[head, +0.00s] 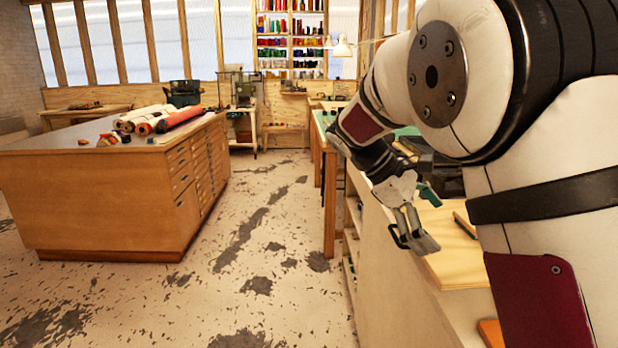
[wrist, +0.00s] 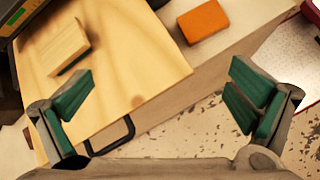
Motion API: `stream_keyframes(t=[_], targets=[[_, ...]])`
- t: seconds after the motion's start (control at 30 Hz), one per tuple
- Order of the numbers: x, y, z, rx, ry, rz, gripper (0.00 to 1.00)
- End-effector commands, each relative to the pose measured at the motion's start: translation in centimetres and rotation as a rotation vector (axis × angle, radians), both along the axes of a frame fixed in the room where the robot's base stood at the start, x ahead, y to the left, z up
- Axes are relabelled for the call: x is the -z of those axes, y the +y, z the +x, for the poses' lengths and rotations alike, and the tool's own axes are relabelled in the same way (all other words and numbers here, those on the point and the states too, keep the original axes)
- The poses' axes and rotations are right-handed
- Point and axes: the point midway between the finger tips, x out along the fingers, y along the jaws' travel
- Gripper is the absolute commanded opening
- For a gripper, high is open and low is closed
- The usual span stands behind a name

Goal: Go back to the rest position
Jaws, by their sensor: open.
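My gripper (head: 415,238) hangs at the near edge of the workbench on the right in the head view, pointing down. In the wrist view my gripper (wrist: 160,108) is open, its two green-padded fingers wide apart with nothing between them. Below it are a pale wooden board (wrist: 130,60) with a black handle (wrist: 112,140) and part of the floor. No foil roll is near the gripper. Several rolls (head: 160,120) lie on the large cabinet at the left in the head view.
A small wooden block (wrist: 58,48) lies on the board, and an orange block (wrist: 203,21) lies beside it. The wooden cabinet (head: 100,200) stands at the left. The speckled floor (head: 250,230) between cabinet and workbench is clear. Shelves of coloured spools (head: 290,45) stand at the back.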

Motion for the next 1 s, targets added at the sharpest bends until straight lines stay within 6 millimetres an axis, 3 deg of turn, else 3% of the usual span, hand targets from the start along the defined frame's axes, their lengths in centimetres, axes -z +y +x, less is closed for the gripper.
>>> stream_keyframes(t=[0.03, 0.2, 0.5, 0.8, 1.0], targets=[[-1.3, -0.6, -1.9, 0.035, -0.041, 0.051, 1.00], [-3.5, -1.1, -7.5, 0.155, -0.179, 0.215, 1.00], [-6.5, -0.2, -17.7, 0.380, -0.422, 0.466, 1.00], [-7.3, 2.3, -27.3, 0.617, -0.664, 0.672, 1.00], [-6.6, 3.7, -31.5, 0.750, -0.790, 0.763, 1.00]])
